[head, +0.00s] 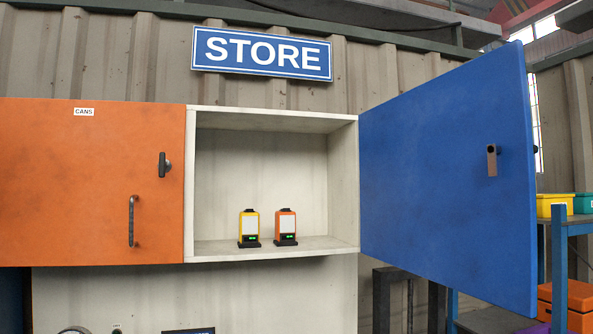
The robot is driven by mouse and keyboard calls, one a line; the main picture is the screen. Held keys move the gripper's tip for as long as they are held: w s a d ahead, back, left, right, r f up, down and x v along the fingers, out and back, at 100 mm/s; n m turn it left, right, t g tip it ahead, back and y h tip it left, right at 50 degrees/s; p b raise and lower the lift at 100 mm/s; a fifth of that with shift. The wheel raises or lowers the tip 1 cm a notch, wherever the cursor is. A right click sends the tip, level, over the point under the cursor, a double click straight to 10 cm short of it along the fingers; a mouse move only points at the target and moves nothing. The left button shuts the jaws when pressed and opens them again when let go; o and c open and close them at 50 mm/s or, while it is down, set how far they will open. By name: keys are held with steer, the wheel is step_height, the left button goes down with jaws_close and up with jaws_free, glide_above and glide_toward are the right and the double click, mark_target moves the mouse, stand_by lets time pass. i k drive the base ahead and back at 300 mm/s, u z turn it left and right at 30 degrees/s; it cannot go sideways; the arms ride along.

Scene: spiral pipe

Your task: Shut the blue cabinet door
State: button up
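The blue cabinet door (440,170) stands wide open on the right of the picture, hinged at the right side of the open compartment (262,160). It swings out toward me, with its free edge at the far right. A small latch (492,160) shows on its near face, and a dark knob peeks out past its free edge. The compartment is pale and holds a yellow device (249,228) and an orange device (285,227), standing upright side by side on its floor. My gripper is not in view.
An orange door (90,180) labelled CANS is shut on the left, with a dark handle (132,221) and a latch. A blue STORE sign (262,53) hangs above. At the right, a blue-framed rack (560,260) with coloured bins stands behind the blue door.

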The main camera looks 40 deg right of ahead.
mark_target(431, 209)
steer(key=u, duration=1.75)
steer(key=k, duration=2.55)
steer(key=z, duration=1.45)
steer(key=i, duration=1)
steer(key=z, duration=0.05)
